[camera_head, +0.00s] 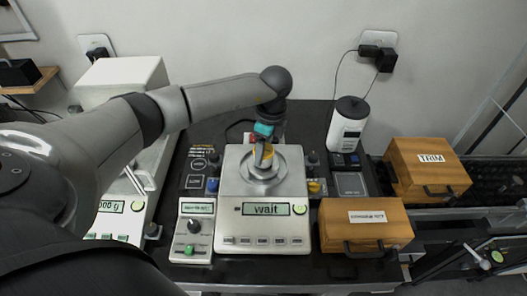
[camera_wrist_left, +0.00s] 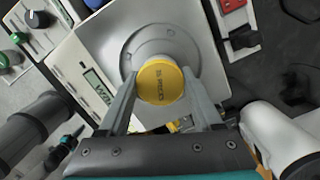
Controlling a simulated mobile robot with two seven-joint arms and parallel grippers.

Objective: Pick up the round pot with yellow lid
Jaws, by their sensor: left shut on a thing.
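The round pot with the yellow lid (camera_wrist_left: 160,84) is between the fingers of my left gripper (camera_wrist_left: 158,90) in the left wrist view. It also shows small in the head view as a yellow patch (camera_head: 267,153) under my left gripper (camera_head: 263,155). The gripper is shut on the pot, over the round metal pan (camera_head: 262,181) of the weighing scale (camera_head: 262,217). I cannot tell whether the pot touches the pan. The scale display reads "wait". My right gripper is not in view.
Wooden boxes (camera_head: 365,231) and (camera_head: 430,166) stand at the right. A white canister (camera_head: 347,127) is at the back right. A small control unit (camera_head: 193,231) sits left of the scale. Another white instrument (camera_head: 122,72) stands at the left behind my arm.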

